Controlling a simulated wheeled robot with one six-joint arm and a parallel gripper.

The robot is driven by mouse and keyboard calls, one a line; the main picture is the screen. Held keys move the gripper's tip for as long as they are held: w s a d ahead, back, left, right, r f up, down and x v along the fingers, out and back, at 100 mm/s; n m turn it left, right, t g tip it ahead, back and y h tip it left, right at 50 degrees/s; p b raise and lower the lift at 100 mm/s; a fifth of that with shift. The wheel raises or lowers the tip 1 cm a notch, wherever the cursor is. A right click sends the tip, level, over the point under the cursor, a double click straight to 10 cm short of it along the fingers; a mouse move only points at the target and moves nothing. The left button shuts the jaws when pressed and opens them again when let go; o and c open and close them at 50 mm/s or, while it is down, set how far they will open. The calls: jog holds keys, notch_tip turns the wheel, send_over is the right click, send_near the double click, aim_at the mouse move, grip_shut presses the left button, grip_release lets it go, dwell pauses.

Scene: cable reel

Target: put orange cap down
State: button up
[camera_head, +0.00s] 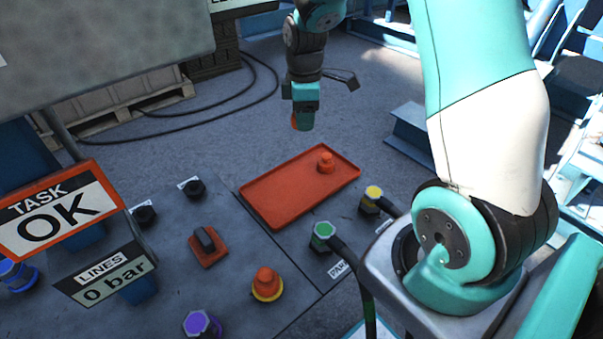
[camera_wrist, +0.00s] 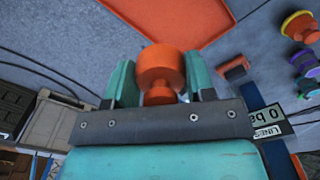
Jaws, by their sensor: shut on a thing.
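My gripper (camera_head: 303,117) is shut on an orange cap, held in the air behind the tray's back left side. In the wrist view the held orange cap (camera_wrist: 161,68) sits between the two teal fingers of my gripper (camera_wrist: 160,84). In the head view only a small orange edge of it (camera_head: 294,122) shows beside the fingers. A second orange cap (camera_head: 326,163) stands upright on the orange-red tray (camera_head: 285,197), near its back right end. A third orange cap (camera_head: 265,281) sits on a yellow ring at the panel's front. The tray also shows in the wrist view (camera_wrist: 185,14).
The grey panel carries a red-based black switch (camera_head: 206,243), a green connector (camera_head: 322,235), a yellow connector (camera_head: 372,197), a purple connector (camera_head: 202,324) and black caps. A TASK OK sign (camera_head: 55,208) and a LINES 0 bar sign (camera_head: 105,273) stand at left. The tray's left part is bare.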

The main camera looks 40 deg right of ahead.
aim_at(304, 183)
notch_tip(304, 183, down, 19)
jog(key=shift+f+b, duration=0.1)
jog(key=shift+b, duration=1.15)
jog(key=shift+f, duration=0.1)
jog(key=o, duration=1.1)
notch_tip(304, 183, up, 12)
jog(key=shift+s+r+p, duration=0.1)
jog(key=shift+r+p, duration=0.05)
jog(key=shift+p, duration=0.6)
